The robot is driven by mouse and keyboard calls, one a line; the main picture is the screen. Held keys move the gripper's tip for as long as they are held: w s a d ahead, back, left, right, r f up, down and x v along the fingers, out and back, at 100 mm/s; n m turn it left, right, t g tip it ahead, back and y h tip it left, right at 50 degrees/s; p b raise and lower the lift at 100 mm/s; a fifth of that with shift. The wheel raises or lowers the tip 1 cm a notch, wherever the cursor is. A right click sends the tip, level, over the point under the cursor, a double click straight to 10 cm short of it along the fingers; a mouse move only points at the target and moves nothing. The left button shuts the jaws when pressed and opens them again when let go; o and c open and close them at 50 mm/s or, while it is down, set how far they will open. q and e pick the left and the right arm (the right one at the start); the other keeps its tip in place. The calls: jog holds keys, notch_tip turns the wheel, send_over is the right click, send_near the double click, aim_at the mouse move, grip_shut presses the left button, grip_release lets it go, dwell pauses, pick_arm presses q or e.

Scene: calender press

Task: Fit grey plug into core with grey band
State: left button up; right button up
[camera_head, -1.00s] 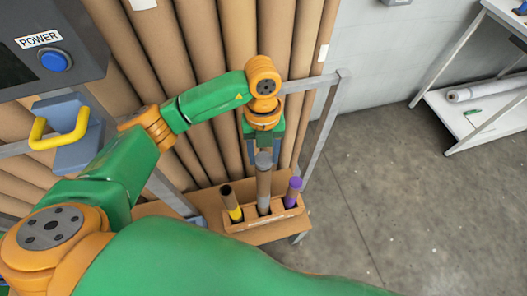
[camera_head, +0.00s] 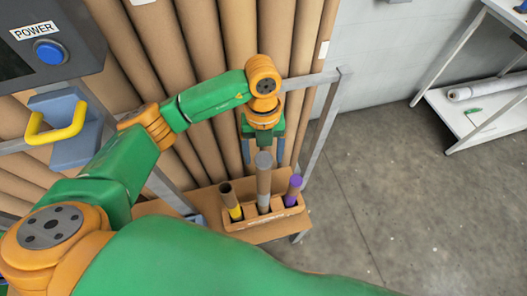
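The core with the grey band (camera_head: 264,185) stands upright in the middle slot of a cardboard holder. The grey plug (camera_head: 264,160) sits at the top of this core; how deep it is in cannot be told. My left gripper (camera_head: 263,154) is open, its two blue-grey fingers apart, one to each side just above and behind the plug. They do not appear to touch it. My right gripper is out of view.
The holder (camera_head: 245,224) stands on a brown shelf. A core with a yellow band (camera_head: 233,207) is left of the middle core, and one with a purple top (camera_head: 294,187) is right. Tall brown rolls (camera_head: 190,60) and a grey frame post (camera_head: 325,120) stand close behind.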

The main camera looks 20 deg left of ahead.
pick_arm(q)
jog(key=shift+o, duration=0.3)
jog(key=r, duration=0.2)
jog(key=r+b, duration=0.1)
jog(key=r, duration=0.3)
jog(key=shift+w+a+r, duration=0.15)
jog(key=shift+w+r, duration=0.05)
jog(key=shift+w, duration=0.2)
jog(key=shift+r, duration=0.35)
jog(key=shift+f, duration=0.1)
